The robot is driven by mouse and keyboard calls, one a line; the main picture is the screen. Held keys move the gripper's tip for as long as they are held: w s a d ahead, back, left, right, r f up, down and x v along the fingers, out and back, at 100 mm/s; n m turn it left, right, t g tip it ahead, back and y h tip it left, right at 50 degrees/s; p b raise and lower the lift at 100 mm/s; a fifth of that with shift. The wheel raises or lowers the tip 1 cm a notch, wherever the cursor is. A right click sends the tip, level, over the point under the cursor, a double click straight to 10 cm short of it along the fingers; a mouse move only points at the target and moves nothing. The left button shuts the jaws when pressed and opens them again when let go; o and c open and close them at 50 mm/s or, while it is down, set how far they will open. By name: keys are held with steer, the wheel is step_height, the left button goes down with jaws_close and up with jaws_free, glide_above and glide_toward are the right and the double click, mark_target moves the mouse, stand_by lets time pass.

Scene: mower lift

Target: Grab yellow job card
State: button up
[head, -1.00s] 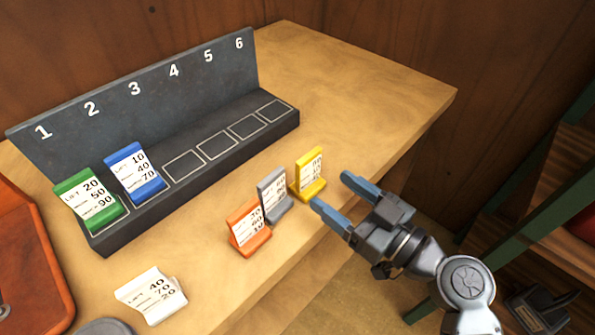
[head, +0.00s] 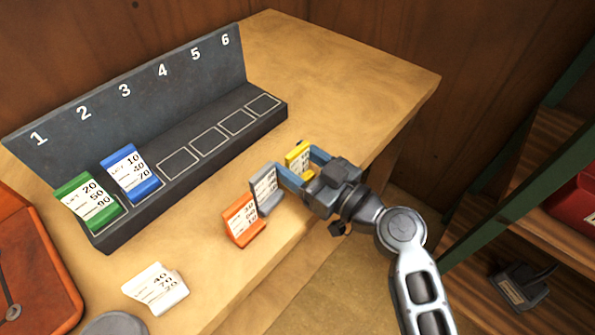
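The yellow job card (head: 297,157) stands on the wooden bench near its front edge, partly hidden by my gripper. My gripper (head: 300,164) is open, with one blue finger on each side of the yellow card. The near finger lies between the yellow card and the grey card (head: 265,188). I cannot tell whether either finger touches the yellow card. The orange card (head: 241,222) stands just left of the grey one.
A dark rack (head: 190,150) with slots numbered 1 to 6 stands behind; the green card (head: 87,203) is in slot 1 and the blue card (head: 131,172) in slot 2. A white card (head: 155,288) sits at the front left. The bench (head: 340,75) is clear at the back right.

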steer(key=c, duration=0.5)
steer(key=shift+r, duration=0.1)
